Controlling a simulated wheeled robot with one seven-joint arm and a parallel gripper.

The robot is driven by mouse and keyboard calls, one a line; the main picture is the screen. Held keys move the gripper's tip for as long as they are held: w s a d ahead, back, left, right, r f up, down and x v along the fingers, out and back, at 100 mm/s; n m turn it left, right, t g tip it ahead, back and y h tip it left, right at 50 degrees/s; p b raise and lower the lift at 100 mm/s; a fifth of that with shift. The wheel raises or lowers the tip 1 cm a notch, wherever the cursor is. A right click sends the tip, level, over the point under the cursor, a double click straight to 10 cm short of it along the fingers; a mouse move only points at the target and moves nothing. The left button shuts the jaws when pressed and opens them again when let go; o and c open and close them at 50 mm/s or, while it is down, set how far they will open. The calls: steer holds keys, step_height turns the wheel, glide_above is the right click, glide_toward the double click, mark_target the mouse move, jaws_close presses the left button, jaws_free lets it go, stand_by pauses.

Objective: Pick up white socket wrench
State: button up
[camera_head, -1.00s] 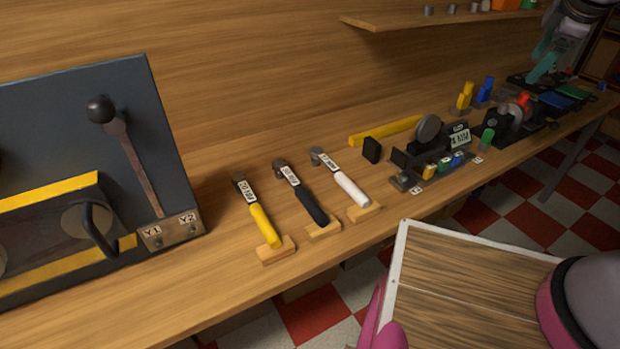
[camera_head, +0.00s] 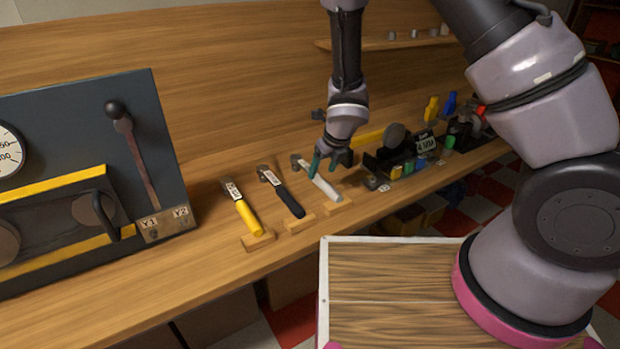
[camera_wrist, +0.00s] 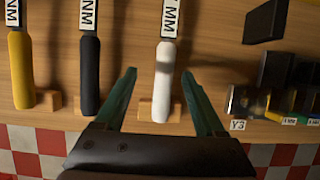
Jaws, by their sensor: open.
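The white socket wrench (camera_head: 325,187) rests on a small wooden block on the bench, at the right end of a row of wrenches. In the wrist view its white handle (camera_wrist: 163,85) points toward me, with a label reading MM above it. My gripper (camera_head: 327,165) is over the white wrench. In the wrist view my gripper (camera_wrist: 160,85) is open, with one green finger on each side of the white handle. I see a gap between each finger and the handle. Whether the fingers are down at handle height is hard to tell.
A black-handled wrench (camera_head: 287,200) and a yellow-handled wrench (camera_head: 246,217) lie to the left on their own blocks. A dark panel with a lever (camera_head: 133,160) stands farther left. A black fixture with coloured pieces (camera_head: 400,160) is close on the right.

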mark_target(322, 179)
steer(key=shift+d+x, duration=0.2)
steer(key=shift+x, duration=1.55)
steer(key=shift+d+x, duration=0.2)
steer(key=shift+x, duration=1.55)
steer(key=shift+w, duration=0.15)
jaws_close()
